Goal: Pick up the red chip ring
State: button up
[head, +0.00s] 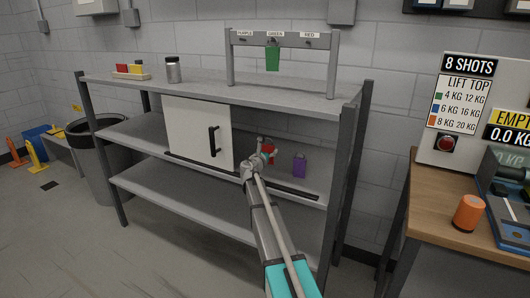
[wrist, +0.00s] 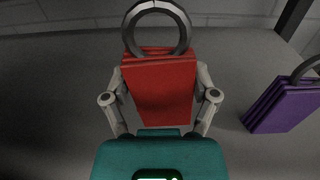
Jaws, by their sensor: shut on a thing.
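The red chip ring (wrist: 160,88) is a block of red chips on a dark metal ring. In the wrist view it sits upright between the two fingers of my gripper (wrist: 160,98), which is shut on its sides. In the head view my gripper (head: 264,153) reaches onto the middle shelf, and the red chip ring (head: 270,149) shows partly behind it. Whether its underside touches the shelf is hidden. A purple chip ring (head: 299,166) stands to the right on the same shelf, apart from my gripper; it also shows in the wrist view (wrist: 282,106).
The grey shelf unit (head: 140,176) has a white sliding door (head: 196,134) left of my gripper. Above, a rack (head: 334,65) labelled purple, green and red holds a green chip ring (head: 272,58). A workbench (head: 432,205) with an orange cylinder (head: 468,213) stands at right.

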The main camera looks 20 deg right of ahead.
jog(key=s+r+p, duration=0.8)
jog(key=s+r, duration=0.1)
jog(key=s, duration=0.4)
jog(key=shift+s+r, duration=0.15)
jog(key=shift+s, duration=0.15)
jog(key=shift+d, duration=0.1)
dwell(0.7)
jog(key=shift+s, duration=0.1)
